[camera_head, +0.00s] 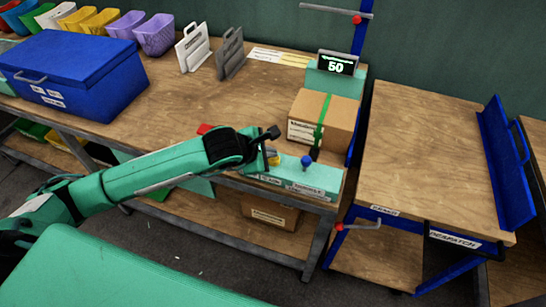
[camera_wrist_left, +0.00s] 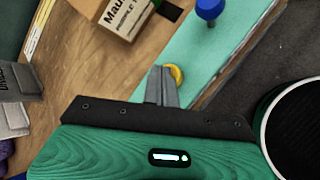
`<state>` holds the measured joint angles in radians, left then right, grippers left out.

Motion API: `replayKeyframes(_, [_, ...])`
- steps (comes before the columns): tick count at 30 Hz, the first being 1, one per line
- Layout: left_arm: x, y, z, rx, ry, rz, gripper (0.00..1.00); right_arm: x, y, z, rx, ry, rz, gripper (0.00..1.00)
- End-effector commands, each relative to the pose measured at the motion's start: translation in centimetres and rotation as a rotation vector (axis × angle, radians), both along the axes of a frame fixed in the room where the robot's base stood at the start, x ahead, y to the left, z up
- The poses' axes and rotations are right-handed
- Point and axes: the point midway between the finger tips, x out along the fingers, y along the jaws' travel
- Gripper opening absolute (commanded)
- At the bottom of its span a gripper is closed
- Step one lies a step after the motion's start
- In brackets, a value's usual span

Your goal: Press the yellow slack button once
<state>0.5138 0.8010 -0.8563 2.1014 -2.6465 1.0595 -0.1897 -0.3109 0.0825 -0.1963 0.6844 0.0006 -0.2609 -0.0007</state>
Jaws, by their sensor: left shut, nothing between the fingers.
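The yellow slack button (camera_head: 273,158) is on the teal control panel (camera_head: 322,178) at the front edge of the bench, partly hidden by my left gripper. In the left wrist view the yellow button (camera_wrist_left: 177,76) shows just right of the fingertips, and the teal panel (camera_wrist_left: 203,62) lies behind it. My left gripper (camera_head: 270,160) is shut and empty, its fingers (camera_wrist_left: 162,72) close together at the button. I cannot tell whether they touch it. A blue knob (camera_head: 306,161) stands on the panel to the right. My right gripper is not in view.
A cardboard box with a green strap (camera_head: 323,120) sits behind the panel, below a display reading 50 (camera_head: 336,64). A red object (camera_head: 204,129) lies behind my left arm. A blue lidded box (camera_head: 75,70) is at left. The despatch table (camera_head: 420,150) stands right.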

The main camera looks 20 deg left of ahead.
Motion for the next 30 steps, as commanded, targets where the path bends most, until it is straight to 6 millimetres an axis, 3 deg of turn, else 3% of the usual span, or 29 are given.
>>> replayKeyframes(30, [0.0,0.0,-1.9,0.000,0.001,-0.001,0.00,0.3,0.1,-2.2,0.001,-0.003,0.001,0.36])
